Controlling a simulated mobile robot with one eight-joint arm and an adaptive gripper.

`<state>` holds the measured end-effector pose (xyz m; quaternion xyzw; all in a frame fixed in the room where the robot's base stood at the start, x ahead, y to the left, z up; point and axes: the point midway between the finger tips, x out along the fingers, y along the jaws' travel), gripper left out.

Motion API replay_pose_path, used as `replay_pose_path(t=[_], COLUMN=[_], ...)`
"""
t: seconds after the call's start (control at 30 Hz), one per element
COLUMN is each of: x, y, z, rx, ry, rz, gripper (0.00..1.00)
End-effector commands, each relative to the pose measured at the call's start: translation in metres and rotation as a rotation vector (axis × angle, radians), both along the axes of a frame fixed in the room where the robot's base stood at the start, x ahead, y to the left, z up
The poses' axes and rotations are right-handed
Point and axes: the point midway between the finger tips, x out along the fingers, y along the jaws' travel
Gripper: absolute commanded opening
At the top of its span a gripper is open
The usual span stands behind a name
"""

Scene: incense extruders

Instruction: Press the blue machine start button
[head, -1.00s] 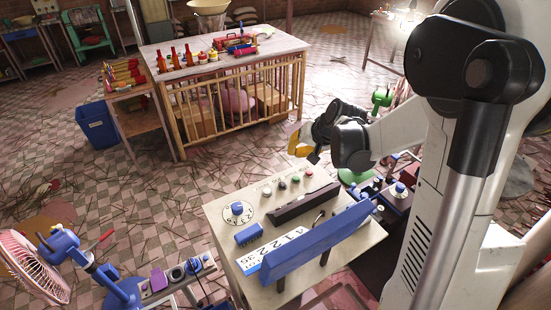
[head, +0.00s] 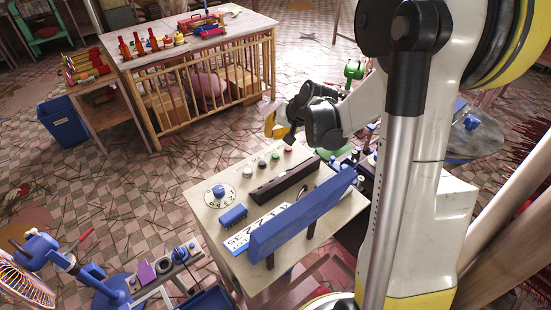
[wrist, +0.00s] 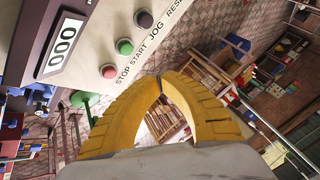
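The blue machine has a beige top with a long blue bar (head: 300,222). A row of buttons lies along its far edge. The green button (head: 275,155) also shows in the wrist view (wrist: 124,46) beside the printed word START. The red button (head: 288,149), by the word STOP in the wrist view (wrist: 108,71), is at one end.
The panel also carries a blue dial (head: 219,191) and a counter reading 000 (wrist: 62,46). A wooden slatted table (head: 205,85) with bottles stands behind, with a blue bin (head: 63,122) to its left. A pink fan (head: 22,285) is front left. Floor between is mostly open.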

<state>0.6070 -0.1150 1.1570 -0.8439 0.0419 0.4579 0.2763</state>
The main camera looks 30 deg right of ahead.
Motion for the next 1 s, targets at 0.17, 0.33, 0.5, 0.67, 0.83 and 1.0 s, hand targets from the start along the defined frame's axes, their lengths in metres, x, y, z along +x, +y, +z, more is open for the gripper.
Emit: replay_pose_path(t=[0.17, 0.33, 0.5, 0.67, 0.83, 1.0], x=[0.000, 0.000, 0.000, 0.000, 0.000, 0.000], y=[0.000, 0.000, 0.000, 0.000, 0.000, 0.000], z=[-0.031, -0.053, -0.059, -0.058, -0.058, -0.058], rx=[0.000, 0.000, 0.000, 0.000, 0.000, 0.000], ry=[0.000, 0.000, 0.000, 0.000, 0.000, 0.000], rz=[0.000, 0.000, 0.000, 0.000, 0.000, 0.000], gripper=[0.00, 0.00, 0.00, 0.00, 0.00, 0.00])
